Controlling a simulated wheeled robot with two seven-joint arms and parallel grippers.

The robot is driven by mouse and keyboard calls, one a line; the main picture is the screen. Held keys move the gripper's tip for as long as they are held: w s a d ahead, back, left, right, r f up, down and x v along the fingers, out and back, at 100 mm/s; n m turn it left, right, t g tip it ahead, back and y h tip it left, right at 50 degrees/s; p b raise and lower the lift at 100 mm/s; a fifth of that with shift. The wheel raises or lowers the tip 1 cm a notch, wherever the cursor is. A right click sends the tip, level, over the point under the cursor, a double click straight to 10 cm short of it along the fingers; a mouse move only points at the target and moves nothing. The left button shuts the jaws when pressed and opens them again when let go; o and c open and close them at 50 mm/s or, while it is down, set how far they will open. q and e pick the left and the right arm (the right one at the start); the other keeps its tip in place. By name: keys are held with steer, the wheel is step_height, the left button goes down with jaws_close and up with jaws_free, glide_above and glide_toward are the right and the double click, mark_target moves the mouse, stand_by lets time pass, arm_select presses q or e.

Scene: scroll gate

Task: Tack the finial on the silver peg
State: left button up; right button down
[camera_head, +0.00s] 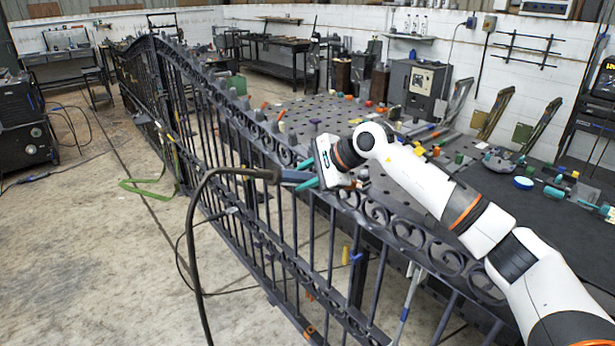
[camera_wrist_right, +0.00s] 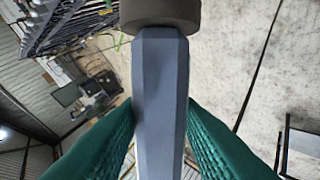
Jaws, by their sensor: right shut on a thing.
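My right gripper (camera_head: 307,174) is above the scroll gate's top rail in the head view. Its green fingers are shut on a torch-like tool (camera_head: 264,174) with a dark handle and a black cable that loops left and down. In the right wrist view the fingers (camera_wrist_right: 160,118) press both sides of its blue-grey faceted body (camera_wrist_right: 160,75). A dark round part (camera_wrist_right: 160,13) is at its top end. The dark scroll gate (camera_head: 290,225) runs from back left to front right. Small grey pointed pieces (camera_head: 270,128) stand along its top; I cannot tell which is the finial or the silver peg. My left gripper is not in view.
A perforated dark worktable (camera_head: 340,112) with clamps and coloured small parts lies behind the gate. A welding machine (camera_head: 22,125) stands at the far left. The concrete floor (camera_head: 90,240) left of the gate is mostly clear, with a green strap (camera_head: 147,188) on it.

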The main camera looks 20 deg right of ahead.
mark_target(271, 173)
steer(key=shift+s+a+r+p, duration=0.1)
steer(key=shift+s+a+r, duration=0.5)
steer(key=shift+a, duration=0.7)
steer(key=shift+s+a+r+p, duration=0.15)
steer(key=shift+s+a+r, duration=0.2)
steer(key=shift+a+r, duration=0.75)
steer(key=shift+s+a+r+p, duration=0.1)
steer(key=shift+s+a+r, duration=0.35)
steer(key=shift+a, duration=1.1)
